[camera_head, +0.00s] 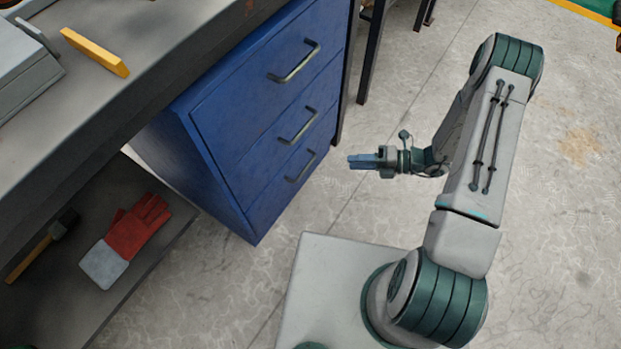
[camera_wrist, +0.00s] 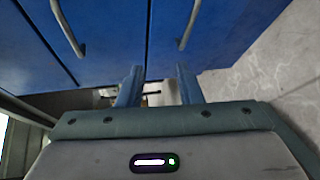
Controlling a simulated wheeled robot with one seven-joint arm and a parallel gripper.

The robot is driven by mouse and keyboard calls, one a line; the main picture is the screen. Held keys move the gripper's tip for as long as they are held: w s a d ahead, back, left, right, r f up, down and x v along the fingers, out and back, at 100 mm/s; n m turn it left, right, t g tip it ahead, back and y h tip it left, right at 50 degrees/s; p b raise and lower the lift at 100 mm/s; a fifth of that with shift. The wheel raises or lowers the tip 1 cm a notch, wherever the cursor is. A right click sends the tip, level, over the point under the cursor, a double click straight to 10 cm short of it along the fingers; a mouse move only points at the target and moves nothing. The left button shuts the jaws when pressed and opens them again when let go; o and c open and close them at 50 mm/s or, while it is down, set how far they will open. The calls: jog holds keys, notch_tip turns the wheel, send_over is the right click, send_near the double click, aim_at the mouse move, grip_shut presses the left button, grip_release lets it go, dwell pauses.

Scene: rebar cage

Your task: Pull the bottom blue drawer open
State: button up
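The blue cabinet has three drawers, each with a metal bar handle, and all look shut. The bottom blue drawer (camera_head: 276,201) has its handle (camera_head: 300,167) facing my gripper (camera_head: 349,162). The gripper is to the right of that handle in the head view, apart from it, with its fingers pointing toward the cabinet. In the wrist view my gripper (camera_wrist: 159,78) shows two blue fingers spread with an empty gap between them. The bottom drawer's handle (camera_wrist: 187,26) is beyond the fingertips there, and the middle drawer's handle (camera_wrist: 66,30) is further left.
A grey workbench (camera_head: 101,118) stands left of the cabinet, with a yellow block (camera_head: 95,52) on top. Its lower shelf holds a red glove (camera_head: 137,225) and a hammer (camera_head: 45,243). The concrete floor (camera_head: 375,215) in front of the drawers is clear.

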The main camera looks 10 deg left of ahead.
notch_tip(320, 180, down, 6)
jog(key=r+m+t+b, duration=0.1)
jog(key=m, duration=0.1)
jog(key=a+f+b, duration=0.2)
jog(key=a, duration=0.5)
jog(key=a+f+m+b, duration=0.1)
jog(key=a+b, duration=0.1)
jog(key=a, duration=0.4)
jog(key=shift+s+a+f+y+b, duration=0.2)
jog(key=shift+a+f+y+b, duration=0.1)
jog(key=shift+a+f+b, duration=0.1)
grip_shut()
